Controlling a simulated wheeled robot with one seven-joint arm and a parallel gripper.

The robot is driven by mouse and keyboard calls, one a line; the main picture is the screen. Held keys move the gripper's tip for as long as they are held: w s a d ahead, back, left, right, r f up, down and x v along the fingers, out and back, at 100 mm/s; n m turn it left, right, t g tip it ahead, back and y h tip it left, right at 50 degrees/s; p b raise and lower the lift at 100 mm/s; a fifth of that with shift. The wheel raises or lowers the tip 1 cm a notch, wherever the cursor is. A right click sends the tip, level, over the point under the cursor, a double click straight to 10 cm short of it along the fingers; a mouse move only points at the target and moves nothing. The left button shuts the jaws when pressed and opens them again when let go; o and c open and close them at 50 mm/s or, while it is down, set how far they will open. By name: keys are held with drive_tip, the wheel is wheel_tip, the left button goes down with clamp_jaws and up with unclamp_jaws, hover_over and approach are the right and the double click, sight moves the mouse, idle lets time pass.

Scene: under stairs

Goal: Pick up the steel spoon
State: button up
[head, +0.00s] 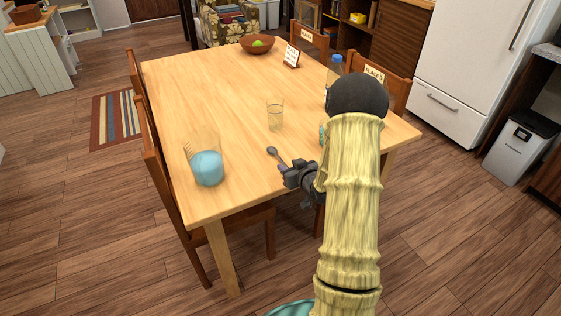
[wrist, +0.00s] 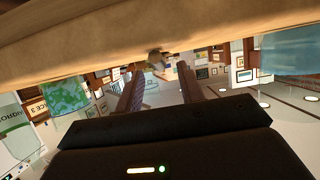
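The steel spoon (head: 272,151) lies on the wooden table near its front edge in the head view, its grey bowl pointing away to the upper left. Its handle runs back toward my gripper (head: 288,172), which is low at the table's edge, and the handle's end is hard to make out there. In the wrist view, the two dark fingers of my gripper (wrist: 158,85) stand apart with a gap between them. A small greyish shape, perhaps the spoon (wrist: 155,60), shows beyond the gap against the table surface. I cannot tell whether the fingers touch it.
The table's middle left is clear.

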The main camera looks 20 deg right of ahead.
sight(282, 161)
drive_tip(key=x, duration=0.4)
drive_tip(key=shift+w+a+r, duration=0.15)
drive_tip(key=shift+w+a, duration=0.05)
drive_tip(key=shift+w, duration=0.25)
clamp_jaws()
